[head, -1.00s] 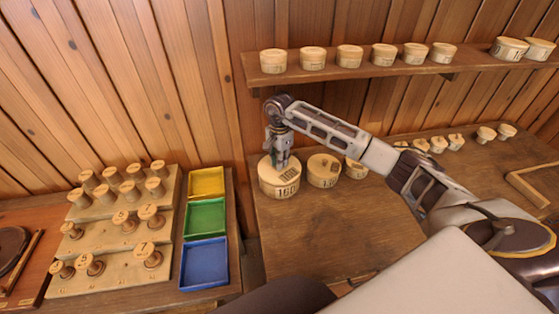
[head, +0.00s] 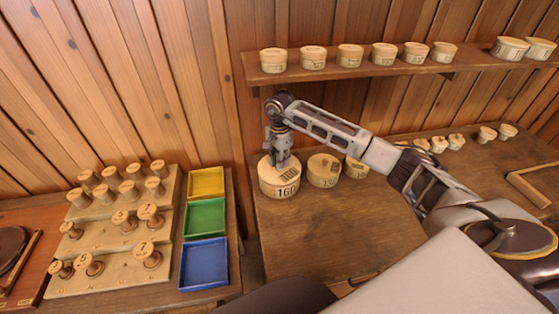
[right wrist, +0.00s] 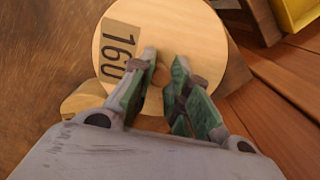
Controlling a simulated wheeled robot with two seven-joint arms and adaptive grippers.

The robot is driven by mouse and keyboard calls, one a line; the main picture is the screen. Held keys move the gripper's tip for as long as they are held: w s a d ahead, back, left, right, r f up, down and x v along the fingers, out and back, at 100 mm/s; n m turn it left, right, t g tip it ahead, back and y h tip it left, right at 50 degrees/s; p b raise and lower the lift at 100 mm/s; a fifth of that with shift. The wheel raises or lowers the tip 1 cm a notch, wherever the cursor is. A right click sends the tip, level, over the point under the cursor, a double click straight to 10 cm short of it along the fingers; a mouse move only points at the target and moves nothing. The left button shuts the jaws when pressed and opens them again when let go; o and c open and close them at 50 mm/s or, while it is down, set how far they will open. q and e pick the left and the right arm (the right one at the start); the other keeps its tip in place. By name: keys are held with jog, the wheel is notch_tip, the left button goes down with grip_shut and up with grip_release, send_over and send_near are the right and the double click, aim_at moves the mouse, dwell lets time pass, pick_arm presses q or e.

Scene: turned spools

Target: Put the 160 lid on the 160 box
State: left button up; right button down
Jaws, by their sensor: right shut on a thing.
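The 160 lid (right wrist: 190,40) is a pale round wooden disc with a 160 label; in the head view its top (head: 268,168) lies over the 160 box. The 160 box (head: 268,187) is a round wooden box with 160 on its front, at the left end of the workbench. My right gripper (head: 282,163) is above it, pointing down. In the right wrist view my right gripper (right wrist: 162,80) is closed at the lid's middle, on a knob mostly hidden by the fingers. Lid and box look aligned; whether the lid is fully seated I cannot tell. My left gripper is not in view.
A second lidded box (head: 323,172) stands close on the right, with another (head: 356,169) beyond it. A shelf (head: 390,70) with several boxes runs above. Yellow, green and blue trays (head: 205,264) and a spool rack (head: 105,275) are at left. The bench front (head: 320,235) is clear.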

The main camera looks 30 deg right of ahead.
jog(key=shift+f, duration=0.15)
dwell(0.5)
jog(key=c, duration=1.3)
grip_release()
jog(key=o, duration=0.4)
jog(key=shift+r, duration=0.9)
